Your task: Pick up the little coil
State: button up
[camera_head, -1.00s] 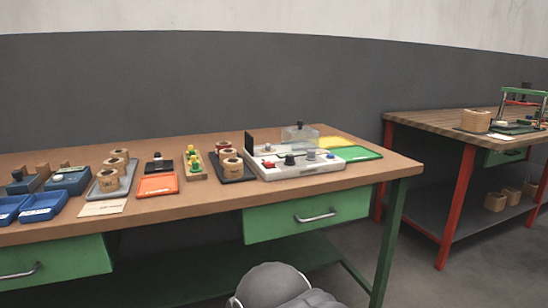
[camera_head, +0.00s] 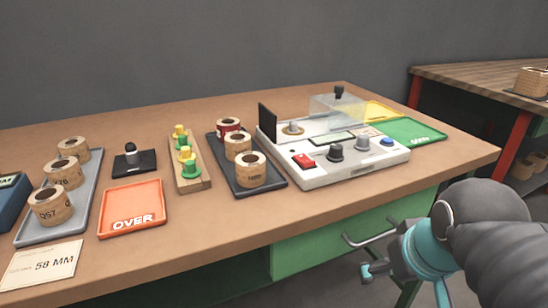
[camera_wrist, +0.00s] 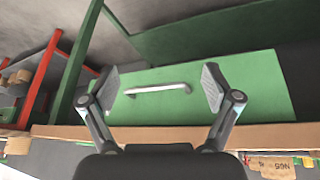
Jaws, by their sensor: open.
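Three tan coils, one of them (camera_head: 53,205), stand upright on a grey tray (camera_head: 30,236) at the left of the bench. Two tan coils, the front one (camera_head: 251,171), and a red-wrapped coil (camera_head: 229,128) stand on a dark tray (camera_head: 272,181) in the middle. The sizes look close, and I cannot tell which is the little coil. My gripper (camera_head: 357,257) is open and empty in front of the bench, below the top's front edge and apart from all coils. In the wrist view its spread fingers (camera_wrist: 163,88) face the green drawer.
A white tester (camera_head: 355,170) with knobs and a clear cover stands right of the dark tray. An orange OVER tray (camera_head: 131,220), a wooden rack (camera_head: 199,183) with green and yellow pieces, and a green tray (camera_head: 420,133) lie nearby. A drawer handle (camera_wrist: 158,89) sticks out before my gripper.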

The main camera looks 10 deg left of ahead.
jog(key=w+a+r+n+g, duration=0.1)
jog(key=w+a+r+n, duration=0.45)
jog(key=r, duration=0.45)
notch_tip(320, 180, up, 14)
jog(key=f+n+g+p, duration=0.15)
jog(key=n+g, duration=0.25)
jog(key=n, duration=1.3)
send_over(251, 162)
jog(key=s, duration=0.2)
jog(key=r, duration=0.1)
jog(key=f+b, duration=0.1)
jog(key=f, duration=0.3)
jog(key=f+b, duration=0.1)
jog(key=f, duration=0.3)
jog(key=f+b, duration=0.1)
jog(key=f, duration=0.4)
jog(key=shift+w+d, duration=0.2)
jog(key=shift+d, duration=0.05)
jog(key=c, duration=1.3)
